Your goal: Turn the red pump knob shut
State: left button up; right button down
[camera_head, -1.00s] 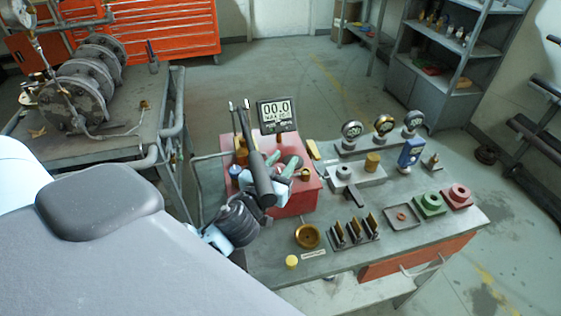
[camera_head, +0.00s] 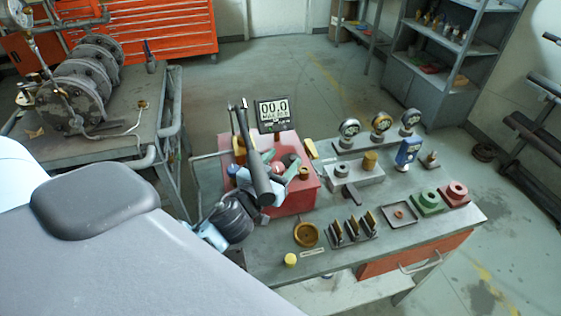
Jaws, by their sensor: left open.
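The red pump box (camera_head: 298,200) stands on the grey workbench, below a display (camera_head: 273,112) reading 00.0. My left gripper (camera_head: 277,168) is over the top of the pump, its fingers open. A small red round part, likely the red knob (camera_head: 278,168), shows between or just beside the fingers. I cannot tell whether the fingers touch it. A black lever bar (camera_head: 257,165) crosses in front of the gripper and hides part of it and of the pump top. My right gripper is not in view.
A brass ring (camera_head: 306,234), a yellow cap (camera_head: 290,259) and a rack of upright plates (camera_head: 352,228) lie at the bench front.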

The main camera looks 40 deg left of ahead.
pick_arm(q)
jog(key=shift+s, duration=0.1)
jog(key=s, duration=0.4)
jog(key=s+b, duration=0.1)
jog(key=s, duration=0.1)
jog(key=shift+s+d+f, duration=0.1)
jog(key=shift+s+d, duration=0.15)
jog(key=shift+s, duration=0.55)
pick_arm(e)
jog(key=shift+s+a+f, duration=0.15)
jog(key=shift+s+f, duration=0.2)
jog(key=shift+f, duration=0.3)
